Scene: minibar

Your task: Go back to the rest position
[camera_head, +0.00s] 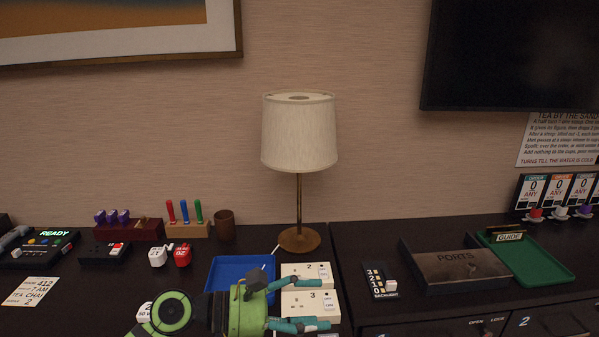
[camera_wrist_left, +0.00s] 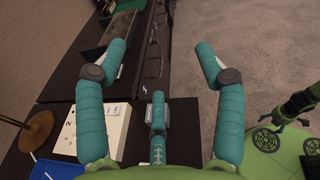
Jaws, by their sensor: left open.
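My left gripper (camera_head: 312,304) reaches in from the bottom left over the front of the dark counter, its teal fingers pointing right. The fingers are spread apart with nothing between them, just above or beside the white numbered switch boxes (camera_head: 312,272); contact cannot be told. The left wrist view also shows the open left gripper (camera_wrist_left: 157,58), with the counter front and grey floor beyond its fingers. A blue tray (camera_head: 226,272) lies behind the left wrist and is partly hidden by it.
A lamp (camera_head: 299,140) stands behind the switch boxes. To the right are a dark PORTS box (camera_head: 455,268) and a green tray (camera_head: 540,262). Open floor (camera_wrist_left: 240,30) lies off the counter.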

